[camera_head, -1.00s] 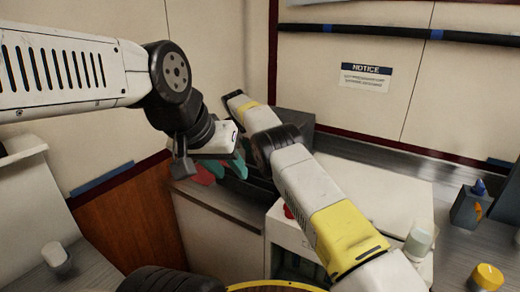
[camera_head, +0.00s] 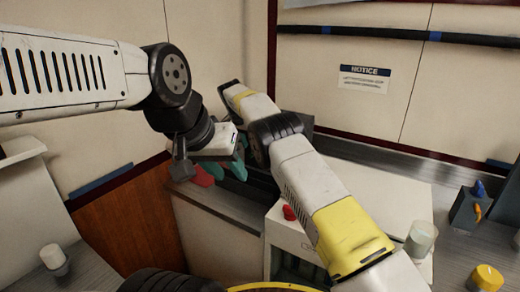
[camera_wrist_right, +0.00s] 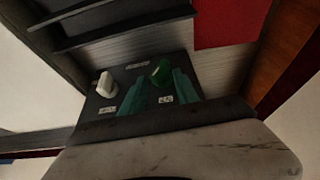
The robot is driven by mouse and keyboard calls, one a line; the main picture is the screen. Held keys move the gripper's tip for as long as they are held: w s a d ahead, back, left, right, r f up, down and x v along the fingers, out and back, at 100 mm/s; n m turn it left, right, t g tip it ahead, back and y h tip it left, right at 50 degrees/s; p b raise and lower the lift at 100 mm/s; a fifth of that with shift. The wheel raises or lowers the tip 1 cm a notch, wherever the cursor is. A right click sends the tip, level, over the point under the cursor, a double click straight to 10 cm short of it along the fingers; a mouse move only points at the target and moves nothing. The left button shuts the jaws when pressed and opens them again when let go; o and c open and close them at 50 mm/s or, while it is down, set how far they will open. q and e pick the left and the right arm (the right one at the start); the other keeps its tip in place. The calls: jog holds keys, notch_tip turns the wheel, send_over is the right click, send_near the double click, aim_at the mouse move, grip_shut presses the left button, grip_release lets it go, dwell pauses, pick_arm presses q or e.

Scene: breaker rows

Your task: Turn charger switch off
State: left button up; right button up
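In the right wrist view, a dark switch panel (camera_wrist_right: 130,72) carries a green knob (camera_wrist_right: 160,72) and a white knob (camera_wrist_right: 106,85). Small labels on it are too small to read, so I cannot tell which knob is the charger switch. My right gripper (camera_wrist_right: 160,86) is open, with its teal fingers apart and the green knob between or just beyond their tips. Contact cannot be told.
A white cabinet (camera_head: 385,195) bears a red knob (camera_head: 290,212). A small dark box (camera_head: 466,208) and a yellow knob (camera_head: 487,277) stand at right. My two arms are close together near the corner.

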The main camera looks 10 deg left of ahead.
jog(key=shift+v, duration=1.65)
jog(key=shift+a, duration=0.15)
